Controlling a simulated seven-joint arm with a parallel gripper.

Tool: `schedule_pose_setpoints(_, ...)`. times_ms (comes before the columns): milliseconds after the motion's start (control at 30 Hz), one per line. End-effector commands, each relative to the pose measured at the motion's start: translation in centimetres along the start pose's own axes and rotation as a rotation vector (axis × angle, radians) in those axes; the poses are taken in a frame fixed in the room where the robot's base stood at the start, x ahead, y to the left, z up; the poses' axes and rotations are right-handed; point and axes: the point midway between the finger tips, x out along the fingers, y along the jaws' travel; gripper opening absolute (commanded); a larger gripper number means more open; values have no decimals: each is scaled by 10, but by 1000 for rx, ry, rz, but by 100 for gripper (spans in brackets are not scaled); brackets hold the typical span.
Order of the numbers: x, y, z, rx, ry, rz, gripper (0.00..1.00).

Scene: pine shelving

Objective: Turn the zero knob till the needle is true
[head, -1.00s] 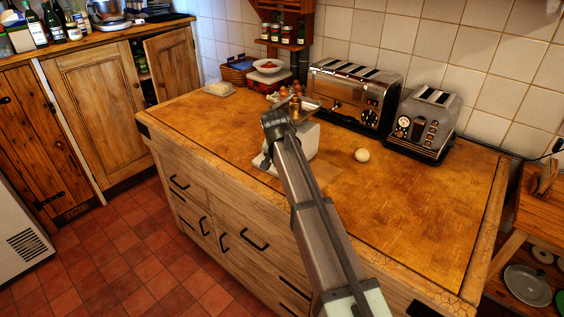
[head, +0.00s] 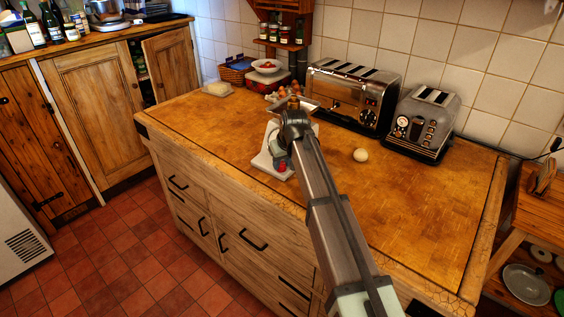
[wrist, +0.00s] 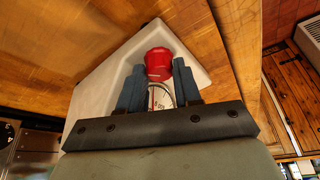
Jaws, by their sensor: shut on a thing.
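One loose egg (head: 361,155) lies to the right. A wide toaster (head: 350,95) and a smaller one (head: 422,125) line the tiled wall.

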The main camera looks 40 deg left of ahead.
Motion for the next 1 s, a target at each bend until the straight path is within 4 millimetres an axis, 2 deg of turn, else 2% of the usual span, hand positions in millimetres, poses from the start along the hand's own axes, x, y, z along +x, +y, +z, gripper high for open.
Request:
schedule_pose_setpoints(533, 0, 0, 0, -24, -2, -9, 3)
schedule_pose_setpoints(567, 0, 0, 0, -24, -2, -9, 35)
schedule_pose_setpoints(800, 0, 1, 0, -23, -1, -8, 57)
schedule_pose_setpoints(1000, 0, 1, 0, -23, -1, -8, 57)
